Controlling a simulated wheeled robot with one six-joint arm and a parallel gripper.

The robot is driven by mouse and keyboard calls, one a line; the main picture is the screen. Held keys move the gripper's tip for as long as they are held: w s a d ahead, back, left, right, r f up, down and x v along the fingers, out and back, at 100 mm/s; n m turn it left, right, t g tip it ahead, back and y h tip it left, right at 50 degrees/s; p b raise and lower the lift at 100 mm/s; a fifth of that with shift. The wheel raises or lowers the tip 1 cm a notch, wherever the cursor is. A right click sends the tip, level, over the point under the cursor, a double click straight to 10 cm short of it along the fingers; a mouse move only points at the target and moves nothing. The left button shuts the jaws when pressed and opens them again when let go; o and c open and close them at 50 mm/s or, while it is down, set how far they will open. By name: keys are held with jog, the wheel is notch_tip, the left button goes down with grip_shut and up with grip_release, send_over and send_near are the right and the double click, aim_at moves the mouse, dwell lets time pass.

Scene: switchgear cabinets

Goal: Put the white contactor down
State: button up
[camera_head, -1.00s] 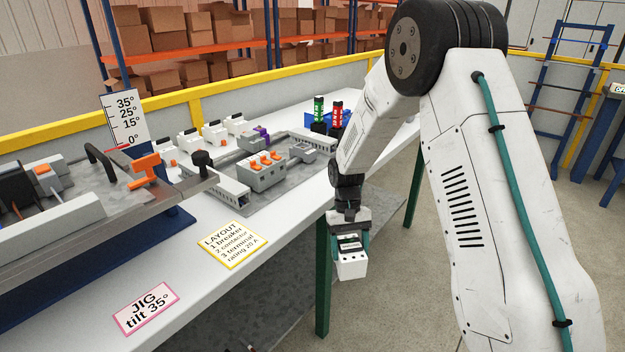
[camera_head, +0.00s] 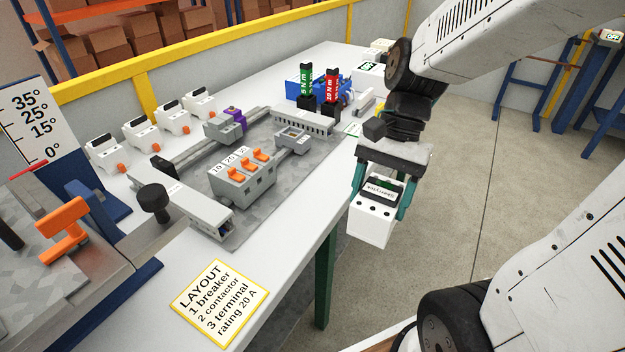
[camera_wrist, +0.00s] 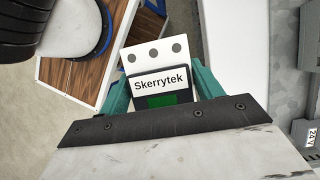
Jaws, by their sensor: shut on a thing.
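The white contactor (camera_head: 371,220) has a dark top section and dark dots on its face. My gripper (camera_head: 383,190) is shut on it, with one teal finger on each side. It hangs in the air just off the right edge of the table (camera_head: 285,262), over the floor side. In the wrist view the contactor (camera_wrist: 155,70) shows a "Skerrytek" label and a green patch, between the teal fingers of my gripper (camera_wrist: 160,88).
A grey panel with an orange-switched breaker (camera_head: 242,181) lies on the table. Several white devices (camera_head: 145,134) stand in a row behind it. Green (camera_head: 307,88) and red (camera_head: 331,92) screwdriver-like tools stand at the back. The LAYOUT card (camera_head: 219,301) lies at the front; white tabletop around it is bare.

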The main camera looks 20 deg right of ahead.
jog(key=shift+w+a+f, duration=0.7)
jog(key=shift+w+f, duration=0.1)
jog(key=shift+w, duration=1.8)
jog(key=shift+w+a+f, duration=0.75)
jog(key=shift+w+f, duration=0.1)
jog(key=shift+w, duration=1.7)
jog(key=shift+w+a+f, duration=0.7)
jog(key=shift+w+f, duration=0.1)
jog(key=shift+w, duration=1.8)
jog(key=shift+f, duration=0.15)
jog(key=o, duration=1.4)
